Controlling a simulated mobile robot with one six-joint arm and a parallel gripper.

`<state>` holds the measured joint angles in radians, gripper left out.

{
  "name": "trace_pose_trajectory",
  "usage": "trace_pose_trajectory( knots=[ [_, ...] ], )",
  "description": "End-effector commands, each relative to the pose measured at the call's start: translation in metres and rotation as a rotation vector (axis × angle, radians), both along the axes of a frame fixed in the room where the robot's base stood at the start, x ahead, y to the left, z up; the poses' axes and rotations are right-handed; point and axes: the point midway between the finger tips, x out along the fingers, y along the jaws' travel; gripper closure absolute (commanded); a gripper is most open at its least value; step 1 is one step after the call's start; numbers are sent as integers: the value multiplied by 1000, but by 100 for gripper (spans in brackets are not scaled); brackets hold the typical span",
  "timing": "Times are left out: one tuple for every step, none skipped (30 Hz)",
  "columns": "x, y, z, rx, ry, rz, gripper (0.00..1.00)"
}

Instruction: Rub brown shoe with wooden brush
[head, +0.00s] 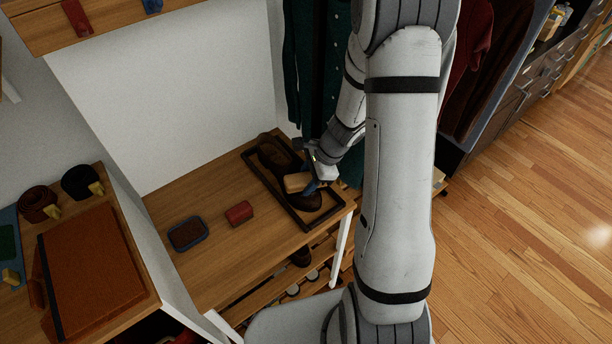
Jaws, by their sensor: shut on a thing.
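The brown shoe (304,202) lies in a dark wooden tray (262,179) at the back right of the small wooden table. A second dark brown shoe (274,155) lies at the tray's far end. My gripper (311,181) is over the near shoe, shut on a light wooden brush (296,182). The brush sits low over the shoe; I cannot tell whether it touches it. My arm hides part of the area to the right of the tray.
A red block-like thing (239,213) and a blue-rimmed tin (187,233) stand on the table (215,265) left of the tray. Dark clothes (302,60) hang behind. A desk with a brown leather-like pad (95,270) is at left. Wooden floor (530,200) is clear at right.

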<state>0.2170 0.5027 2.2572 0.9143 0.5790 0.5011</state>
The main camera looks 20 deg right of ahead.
Motion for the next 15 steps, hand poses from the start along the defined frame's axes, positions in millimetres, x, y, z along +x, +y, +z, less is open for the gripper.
trace_pose_trajectory(
  knots=[
    [-4, -2, -2, 0, -1, -2, 78],
    [-7, -3, -2, 0, -1, -2, 78],
    [-10, -5, -2, 0, -1, -2, 78],
    [-13, -6, -3, 0, 0, -1, 78],
    [-15, -7, -3, 0, 0, -1, 78],
    [-18, -8, -3, 0, 0, -1, 78],
    [-20, -9, -3, 0, 0, -1, 78],
    [-22, -9, -3, 0, 0, -1, 78],
    [-24, -10, -3, 0, -1, 0, 78],
    [-24, -10, -3, 0, -1, 0, 78],
    [-24, -10, -3, 0, -1, 0, 78],
    [-24, -10, -5, 0, -1, 0, 78],
    [-24, -10, -6, 0, -1, 0, 78],
    [-24, -10, -6, 0, -1, 0, 78],
    [-23, -10, -5, 0, -1, 0, 78]
  ],
)
